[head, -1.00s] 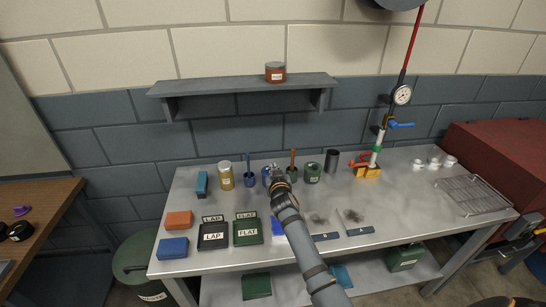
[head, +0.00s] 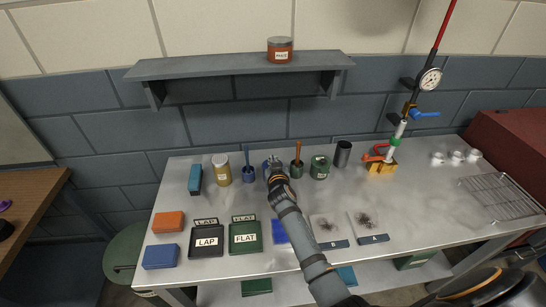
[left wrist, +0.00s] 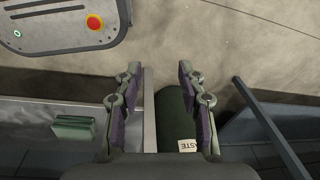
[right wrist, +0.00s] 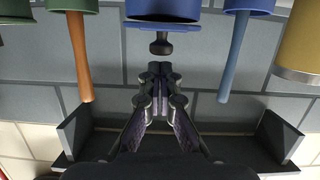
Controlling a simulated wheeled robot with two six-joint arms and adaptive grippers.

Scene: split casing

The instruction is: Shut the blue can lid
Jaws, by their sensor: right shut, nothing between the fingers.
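The blue can (head: 266,167) stands toward the back of the bench, partly hidden by my right gripper (head: 273,160) in the head view. The right wrist view, upside down, shows the can body (right wrist: 163,8), its blue lid (right wrist: 195,28) and a dark knob (right wrist: 162,46) on the lid. The lid lies across the can's mouth; I cannot tell whether it is fully seated. My right gripper (right wrist: 160,70) is shut and empty, its fingertips close to the knob; contact is unclear. My left gripper (left wrist: 156,72) is open and empty, away from the can.
Brush pots stand on both sides of the can: a blue pot (head: 249,175) and a green pot (head: 297,172). A yellow jar (head: 222,172) and a green can (head: 320,168) are farther out. A shelf (head: 230,67) hangs above. Trays labelled LAP (head: 207,253) and FLAT (head: 245,250) lie in front.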

